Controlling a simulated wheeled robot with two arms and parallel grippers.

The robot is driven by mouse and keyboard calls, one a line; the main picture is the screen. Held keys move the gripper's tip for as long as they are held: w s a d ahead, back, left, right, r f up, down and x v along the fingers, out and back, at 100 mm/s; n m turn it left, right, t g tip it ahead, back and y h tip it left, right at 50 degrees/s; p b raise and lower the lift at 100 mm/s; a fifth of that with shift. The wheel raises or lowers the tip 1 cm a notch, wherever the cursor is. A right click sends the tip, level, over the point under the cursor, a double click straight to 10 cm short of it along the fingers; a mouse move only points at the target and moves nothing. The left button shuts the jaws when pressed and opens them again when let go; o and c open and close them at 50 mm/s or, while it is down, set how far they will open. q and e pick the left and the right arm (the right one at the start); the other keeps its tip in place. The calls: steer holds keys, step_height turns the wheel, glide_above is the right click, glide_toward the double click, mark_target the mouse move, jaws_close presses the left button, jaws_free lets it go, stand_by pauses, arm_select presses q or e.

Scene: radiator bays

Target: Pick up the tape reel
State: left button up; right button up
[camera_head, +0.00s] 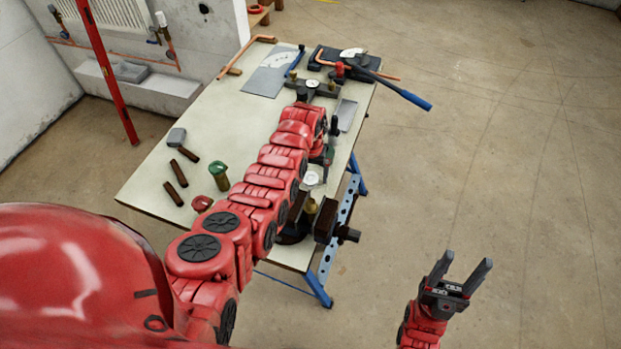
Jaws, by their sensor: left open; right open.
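I cannot tell for sure which thing is the tape reel. A small pale round piece (312,83) shows right at my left gripper, and two other pale discs lie on the workbench (225,125), one at the far end (351,53) and one beside my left forearm (312,178). My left arm reaches along the bench. My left gripper (312,90) is open at the far half, its fingers small and partly hidden by its own wrist. I cannot tell whether it touches anything. My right gripper (463,275) is open and empty, over the floor right of the bench.
A dark vise (330,222) is at the near right bench edge. A blue-handled tool (403,95) juts past the far right edge. A hammer (176,138), dark handles and a green-topped pot (220,176) lie left of my arm. The floor at right is clear.

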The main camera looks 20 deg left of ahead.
arm_select(q)
steer(key=c, duration=1.1)
steer(key=shift+o, duration=0.2)
steer(key=shift+r, duration=0.2)
